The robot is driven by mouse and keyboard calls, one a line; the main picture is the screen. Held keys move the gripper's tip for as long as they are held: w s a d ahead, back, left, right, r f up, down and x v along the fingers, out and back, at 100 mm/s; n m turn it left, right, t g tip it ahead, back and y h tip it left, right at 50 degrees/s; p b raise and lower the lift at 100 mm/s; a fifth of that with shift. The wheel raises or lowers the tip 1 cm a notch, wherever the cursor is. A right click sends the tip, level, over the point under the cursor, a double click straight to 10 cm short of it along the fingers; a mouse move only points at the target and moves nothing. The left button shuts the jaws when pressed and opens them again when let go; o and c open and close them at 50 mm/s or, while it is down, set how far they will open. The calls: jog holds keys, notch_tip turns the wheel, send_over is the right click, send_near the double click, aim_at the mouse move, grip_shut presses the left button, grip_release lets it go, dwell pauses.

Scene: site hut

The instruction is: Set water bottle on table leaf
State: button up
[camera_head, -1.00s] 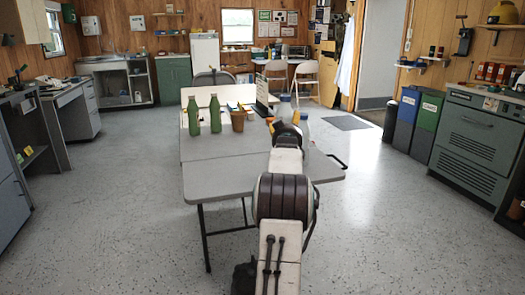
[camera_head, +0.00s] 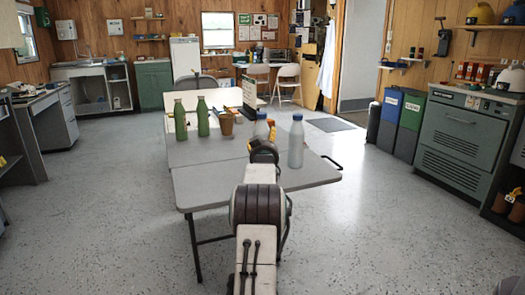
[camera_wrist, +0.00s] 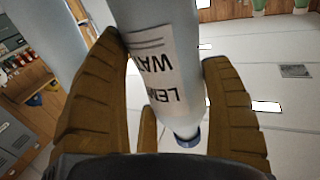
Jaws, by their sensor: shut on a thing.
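In the wrist view the bottle (camera_wrist: 160,60) sits between the brown fingers (camera_wrist: 178,105), with a white label and a dark blue cap. My gripper hides its base, so I cannot tell whether it touches the table. A second pale bottle (camera_head: 296,145) with a blue-grey cap stands upright on the leaf to the right; it also shows at left in the wrist view (camera_wrist: 50,35).
Two green bottles (camera_head: 180,120) (camera_head: 203,118) and a brown pot (camera_head: 227,124) stand farther back on the table. The leaf's left part is bare. Blue and green bins (camera_head: 411,117) stand by the right wall.

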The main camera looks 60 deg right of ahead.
jog(key=shift+f, duration=0.6)
jog(key=shift+f, duration=0.15)
jog(key=o, duration=1.3)
jog(key=shift+f, duration=0.1)
jog(key=shift+c, duration=0.2)
jog(key=v, duration=1.2)
